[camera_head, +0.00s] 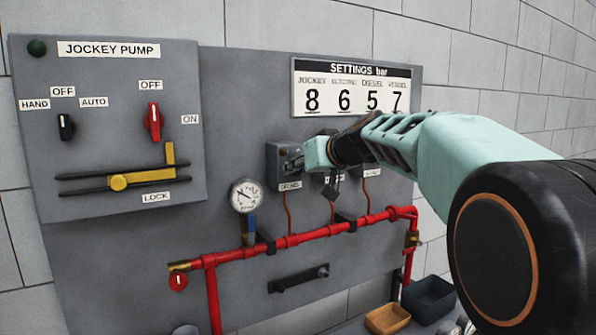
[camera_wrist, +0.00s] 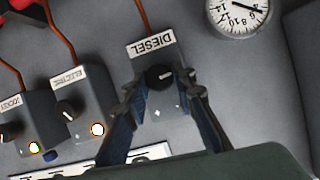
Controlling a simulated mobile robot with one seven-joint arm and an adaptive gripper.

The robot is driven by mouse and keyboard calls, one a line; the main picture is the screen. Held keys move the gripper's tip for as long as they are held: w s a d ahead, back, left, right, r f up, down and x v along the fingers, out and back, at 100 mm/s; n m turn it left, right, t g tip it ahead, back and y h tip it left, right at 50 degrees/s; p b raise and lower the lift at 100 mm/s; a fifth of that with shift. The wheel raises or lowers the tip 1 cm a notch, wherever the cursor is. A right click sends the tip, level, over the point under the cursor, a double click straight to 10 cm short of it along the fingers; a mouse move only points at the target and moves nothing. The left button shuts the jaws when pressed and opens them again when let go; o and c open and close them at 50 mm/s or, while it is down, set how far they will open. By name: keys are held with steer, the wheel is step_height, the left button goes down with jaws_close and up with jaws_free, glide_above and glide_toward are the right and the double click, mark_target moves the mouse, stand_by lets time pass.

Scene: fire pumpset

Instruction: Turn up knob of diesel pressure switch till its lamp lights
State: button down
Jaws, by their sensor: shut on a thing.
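The diesel pressure switch (camera_wrist: 146,60) is a grey box with an upside-down DIESEL label in the wrist view. Its round black knob (camera_wrist: 158,77) with a white mark sits between the fingers of my gripper (camera_wrist: 163,91). My gripper is shut on this knob. No lit lamp shows on the diesel box; the fingers cover part of its face. In the head view the diesel switch (camera_head: 280,158) is the leftmost of the row, and my gripper (camera_head: 300,160) reaches it from the right.
The electric switch (camera_wrist: 82,92) and jockey switch (camera_wrist: 25,112) have lit lamps. A settings sign (camera_head: 351,88) reads jockey 8, electric 6, diesel 5, vessel 7. A pressure gauge (camera_head: 245,196) and red pipe (camera_head: 300,238) lie below. The jockey pump panel (camera_head: 110,125) stands left.

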stand_by(0.3)
steer(key=c, duration=1.6)
jaws_free()
steer(key=shift+d, duration=0.1)
steer(key=v, duration=1.2)
steer(key=shift+d, duration=0.1)
